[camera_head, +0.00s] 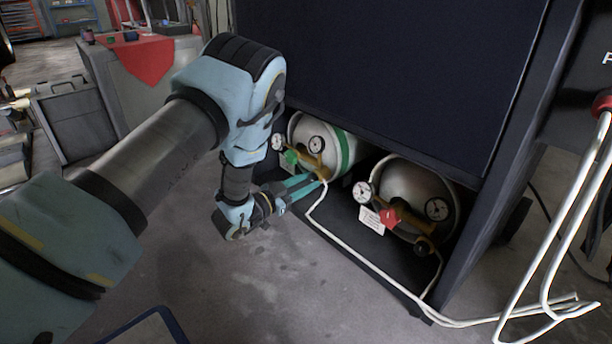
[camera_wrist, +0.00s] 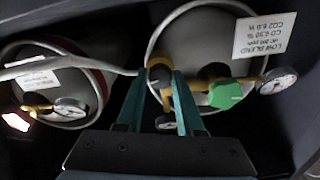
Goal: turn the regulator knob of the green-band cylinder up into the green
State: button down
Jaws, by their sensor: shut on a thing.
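The green-band cylinder (camera_head: 343,150) lies in the left bay under the dark cabinet; it also shows in the wrist view (camera_wrist: 205,45). Its brass regulator carries a green valve handle (camera_head: 291,157), also in the wrist view (camera_wrist: 225,94), and two white gauges (camera_head: 316,145), (camera_head: 277,142). My gripper (camera_head: 318,182) reaches in from the left with teal fingers. In the wrist view my gripper (camera_wrist: 160,82) is shut on the regulator knob (camera_wrist: 158,71), a dark-ended brass piece between the fingertips.
A second cylinder (camera_head: 415,190) with a red handle (camera_head: 389,218) and two gauges lies to the right. A white hose (camera_head: 350,247) runs from the regulators across the front. The cabinet's underside is close above my gripper.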

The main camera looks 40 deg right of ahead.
jog(key=shift+m+p, duration=0.6)
jog(key=shift+m, duration=0.5)
jog(key=c, duration=0.5)
grip_release()
jog(key=shift+c, duration=0.2)
jog(key=a+p, duration=0.5)
jog(key=a, duration=0.6)
jog(key=shift+w, duration=0.35)
jog(key=shift+d, duration=0.1)
